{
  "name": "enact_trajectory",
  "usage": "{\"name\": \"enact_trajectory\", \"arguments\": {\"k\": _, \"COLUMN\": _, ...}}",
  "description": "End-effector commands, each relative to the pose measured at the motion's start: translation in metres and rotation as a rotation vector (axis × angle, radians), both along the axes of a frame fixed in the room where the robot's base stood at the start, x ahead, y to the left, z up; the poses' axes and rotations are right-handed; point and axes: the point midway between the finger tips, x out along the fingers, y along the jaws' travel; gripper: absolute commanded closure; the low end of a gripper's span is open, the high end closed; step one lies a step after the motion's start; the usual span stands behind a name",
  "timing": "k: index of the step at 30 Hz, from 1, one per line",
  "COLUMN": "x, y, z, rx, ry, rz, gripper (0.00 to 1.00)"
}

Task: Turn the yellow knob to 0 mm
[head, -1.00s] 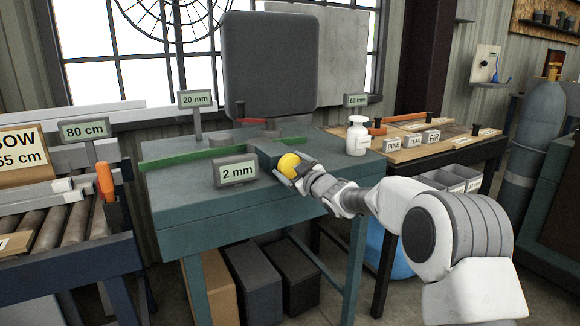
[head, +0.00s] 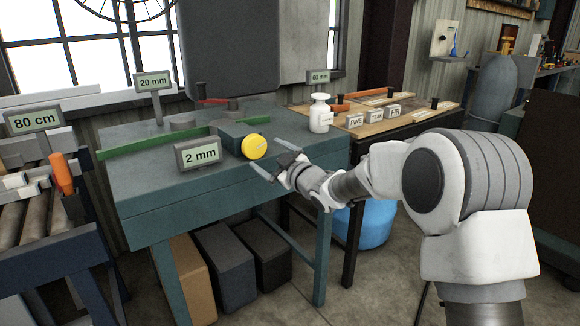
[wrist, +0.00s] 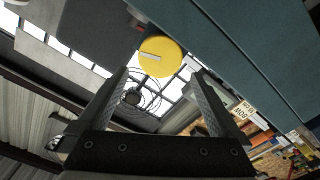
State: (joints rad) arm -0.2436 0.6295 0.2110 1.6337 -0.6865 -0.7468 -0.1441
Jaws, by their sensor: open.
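The yellow knob (head: 254,147) is a round disc on the front of a dark block on the teal bench. A display (head: 197,155) reading "2 mm" stands just left of it. In the wrist view the knob (wrist: 160,57) shows a pale bar mark on its face and lies beyond the fingertips, between their lines. My gripper (head: 266,170) is open and empty, in front of and to the right of the knob, apart from it. In the wrist view its two fingers (wrist: 162,90) are spread wide with nothing between them.
The teal bench (head: 150,195) also bears a green bar (head: 150,142), a "20 mm" sign (head: 153,82) and a white bottle (head: 320,113). Boxes stand below it. A roller stand with an "80 cm" sign (head: 33,120) is at left. A wooden-topped table is at right.

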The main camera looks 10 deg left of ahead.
Motion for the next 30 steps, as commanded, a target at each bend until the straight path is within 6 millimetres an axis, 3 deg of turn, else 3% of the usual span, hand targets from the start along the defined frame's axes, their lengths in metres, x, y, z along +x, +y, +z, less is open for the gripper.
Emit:
{"name": "enact_trajectory", "arguments": {"k": 15, "x": -0.053, "y": -0.063, "z": 0.001, "rx": -0.002, "ry": 0.0, "rz": -0.002, "gripper": 0.0}}
{"name": "enact_trajectory", "arguments": {"k": 30, "x": -0.061, "y": -0.071, "z": 0.0, "rx": -0.001, "ry": 0.001, "rz": -0.001, "gripper": 0.0}}
